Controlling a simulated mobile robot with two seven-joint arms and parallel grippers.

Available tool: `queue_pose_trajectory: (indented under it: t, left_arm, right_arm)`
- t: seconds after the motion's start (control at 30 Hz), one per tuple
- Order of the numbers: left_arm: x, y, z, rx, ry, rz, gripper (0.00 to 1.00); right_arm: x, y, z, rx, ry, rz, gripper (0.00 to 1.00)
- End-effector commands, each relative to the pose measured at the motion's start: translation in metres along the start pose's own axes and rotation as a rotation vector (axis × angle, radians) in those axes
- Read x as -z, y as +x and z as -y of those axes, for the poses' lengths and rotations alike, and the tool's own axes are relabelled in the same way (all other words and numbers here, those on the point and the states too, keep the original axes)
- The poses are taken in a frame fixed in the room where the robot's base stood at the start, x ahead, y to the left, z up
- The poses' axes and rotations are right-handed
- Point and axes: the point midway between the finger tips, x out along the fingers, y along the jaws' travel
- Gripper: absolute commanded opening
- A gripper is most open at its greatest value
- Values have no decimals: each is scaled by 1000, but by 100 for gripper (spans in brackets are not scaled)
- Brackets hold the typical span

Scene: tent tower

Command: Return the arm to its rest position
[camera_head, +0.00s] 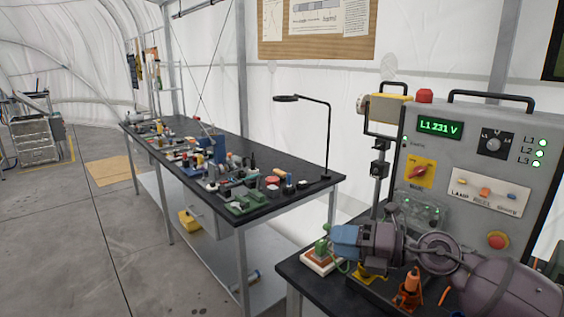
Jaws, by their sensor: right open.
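My right arm reaches in from the lower right, its grey-purple links lying in front of the near black bench (290,268). My right gripper (342,240), with bluish fingers, points left above the bench's left end. It is open, and I see nothing held in it. A small white and red block with a green top (320,257) sits just left of and below the fingers; I cannot tell whether they touch. The arm hides part of the bench. My left gripper is not in view.
A grey control panel (462,140) with a lit display stands behind my right arm. Orange and yellow parts (408,290) lie close under it. A long workbench (310,185) with many small items and a desk lamp (327,130) stands left. The floor (60,230) is open.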

Motion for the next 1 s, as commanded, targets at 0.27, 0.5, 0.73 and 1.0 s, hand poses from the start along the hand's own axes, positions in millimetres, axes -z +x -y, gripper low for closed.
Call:
queue_pose_trajectory:
  t: [0.27,0.5,0.73,1.0]
  left_arm:
    - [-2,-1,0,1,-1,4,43]
    - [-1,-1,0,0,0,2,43]
    - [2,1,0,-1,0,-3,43]
    - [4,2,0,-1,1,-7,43]
  right_arm:
    - [-12,-21,10,-301,472,385,41]
    - [10,-66,92,-357,1004,754,41]
    - [87,-111,180,-319,1498,1022,41]
    - [203,-161,238,-326,1891,1247,41]
